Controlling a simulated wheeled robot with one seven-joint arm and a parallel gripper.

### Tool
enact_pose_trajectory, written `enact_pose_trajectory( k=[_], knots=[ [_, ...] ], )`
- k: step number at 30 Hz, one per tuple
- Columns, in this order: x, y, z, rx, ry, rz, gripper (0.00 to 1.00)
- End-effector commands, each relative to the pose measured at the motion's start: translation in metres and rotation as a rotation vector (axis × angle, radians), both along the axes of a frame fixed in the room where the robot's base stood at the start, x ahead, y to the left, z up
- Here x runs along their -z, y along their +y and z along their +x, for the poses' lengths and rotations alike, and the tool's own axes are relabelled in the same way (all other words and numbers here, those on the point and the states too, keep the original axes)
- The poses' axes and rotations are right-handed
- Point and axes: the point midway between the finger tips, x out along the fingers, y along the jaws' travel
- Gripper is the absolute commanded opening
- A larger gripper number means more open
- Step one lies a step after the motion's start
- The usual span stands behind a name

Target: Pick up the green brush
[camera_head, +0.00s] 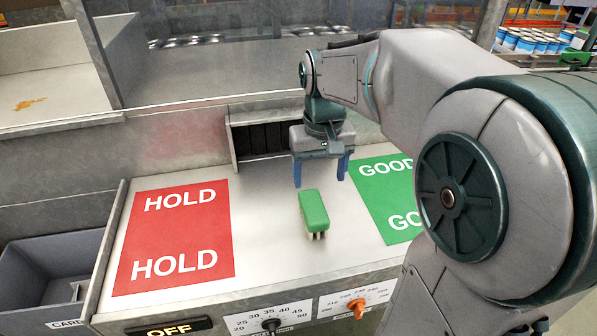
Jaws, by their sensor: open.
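The green brush (314,210) lies on the grey worktop between the red HOLD mat and the green GOOD mat. Its green back faces up and pale bristles show at its near end. My gripper (319,182) is open and empty, pointing down, with its two blue fingers spread. It appears above and slightly behind the brush, apart from it. The exact height of the fingertips over the brush is hard to tell.
The red HOLD mat (174,234) lies left and the green GOOD mat (385,195) right, partly behind my arm. A dark slotted recess (258,138) is behind. Knobs (271,325) line the front edge. A grey bin (40,265) stands at left.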

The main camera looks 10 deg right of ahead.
Motion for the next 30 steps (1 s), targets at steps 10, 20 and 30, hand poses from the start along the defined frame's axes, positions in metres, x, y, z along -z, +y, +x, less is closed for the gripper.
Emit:
enact_pose_trajectory(
  k=[10, 20, 30],
  knots=[
    [0.022, -0.003, 0.016, 0.002, 0.035, 0.002, 0.71],
    [0.074, -0.003, 0.016, 0.003, 0.031, 0.002, 0.71],
    [0.107, 0.005, 0.009, 0.003, 0.034, 0.002, 0.71]
  ],
)
